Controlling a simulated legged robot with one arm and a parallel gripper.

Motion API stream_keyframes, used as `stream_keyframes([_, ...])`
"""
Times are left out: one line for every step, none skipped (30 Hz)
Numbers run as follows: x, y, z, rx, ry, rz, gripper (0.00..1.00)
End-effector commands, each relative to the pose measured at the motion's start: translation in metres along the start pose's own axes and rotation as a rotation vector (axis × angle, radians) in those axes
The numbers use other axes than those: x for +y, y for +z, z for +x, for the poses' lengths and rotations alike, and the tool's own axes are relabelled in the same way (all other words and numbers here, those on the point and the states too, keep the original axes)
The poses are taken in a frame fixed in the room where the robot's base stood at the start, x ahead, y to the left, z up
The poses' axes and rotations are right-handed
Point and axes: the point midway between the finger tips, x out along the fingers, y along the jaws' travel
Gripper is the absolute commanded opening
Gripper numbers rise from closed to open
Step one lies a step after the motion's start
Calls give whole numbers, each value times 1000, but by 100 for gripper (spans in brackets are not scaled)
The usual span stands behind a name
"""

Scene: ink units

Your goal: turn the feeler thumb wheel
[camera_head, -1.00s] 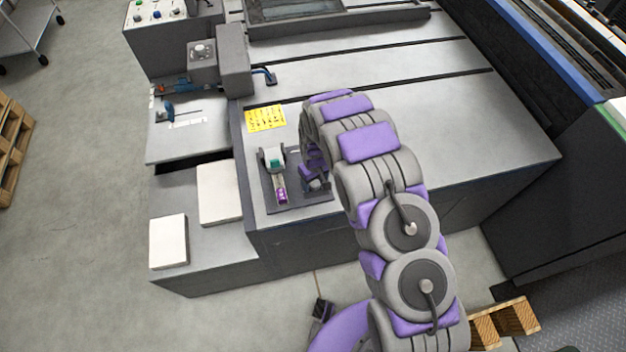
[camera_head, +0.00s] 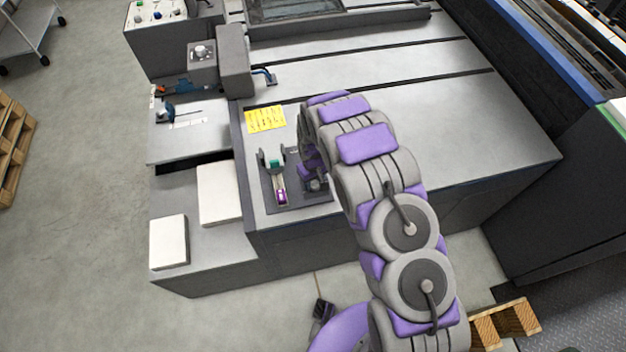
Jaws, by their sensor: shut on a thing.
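A small feeler unit (camera_head: 276,178) stands on the left part of a dark plate (camera_head: 285,205) at the machine's front left corner. It has a grey body, a green piece and a purple-pink lower end. My arm arches over the machine top, and my gripper (camera_head: 316,183) reaches down at the right of the same plate. It is shut on a small part there, which seems to be the thumb wheel. The wheel itself is too small and too hidden by my gripper to make out.
A yellow label (camera_head: 265,119) lies flat behind the plate. White blocks (camera_head: 169,241) sit on the lower ledge at left. A grey bracket (camera_head: 234,60) with a blue-tipped arm rises farther back. The machine top (camera_head: 480,125) right of my arm is clear.

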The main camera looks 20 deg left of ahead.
Motion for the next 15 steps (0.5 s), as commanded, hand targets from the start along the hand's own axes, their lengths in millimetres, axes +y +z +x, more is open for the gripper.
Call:
stream_keyframes([-1,3,1,-8,-2,24,11])
stream_keyframes([-1,3,1,-8,-2,41,11])
stream_keyframes([-1,3,1,-8,-2,64,11])
stream_keyframes([-1,3,1,-8,-2,76,11])
stream_keyframes([0,4,1,-8,-2,88,11])
stream_keyframes([0,4,1,-9,-2,98,11])
stream_keyframes([0,4,1,-9,-2,101,11])
stream_keyframes([0,4,1,-9,-2,102,11])
stream_keyframes([0,4,1,-9,-2,102,11])
stream_keyframes([0,4,1,-9,-2,102,11])
stream_keyframes([0,4,1,-9,-3,102,11])
stream_keyframes([0,4,1,-9,-3,102,11])
stream_keyframes([0,4,1,-9,-3,102,11])
stream_keyframes([0,4,1,-9,-3,102,11])
stream_keyframes([0,4,1,-9,-3,101,45])
